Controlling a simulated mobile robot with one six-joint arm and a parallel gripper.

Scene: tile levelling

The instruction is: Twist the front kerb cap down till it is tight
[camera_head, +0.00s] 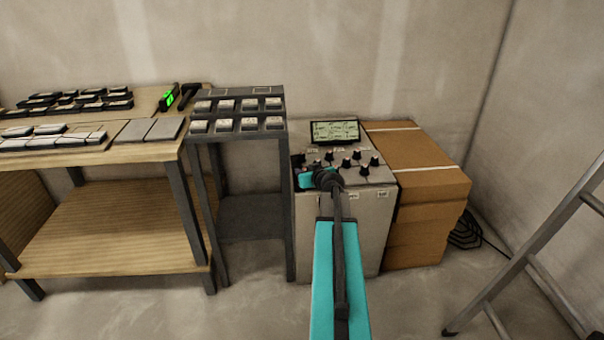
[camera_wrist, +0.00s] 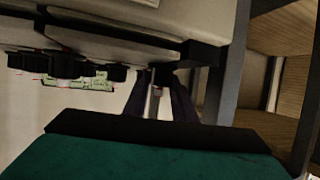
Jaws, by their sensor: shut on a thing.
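A pale cabinet (camera_head: 340,225) has several black caps (camera_head: 364,170) on its top. My gripper (camera_head: 304,178) is at the top left front corner of the cabinet, low over its edge. In the wrist view, which is upside down, two dark fingers (camera_wrist: 157,98) are shut around a narrow pale piece (camera_wrist: 154,101) by a black part at the cabinet's edge. I take this to be the front kerb cap; the fingers hide most of it, and how tight it sits cannot be seen. More black caps (camera_wrist: 68,68) show at left in the wrist view.
A small screen (camera_head: 335,132) stands at the cabinet's back. Brown boxes (camera_head: 425,185) are stacked close on its right. A dark rack (camera_head: 238,137) with small blocks and a wooden workbench (camera_head: 110,228) stand at left. A ladder (camera_head: 540,250) leans at the right.

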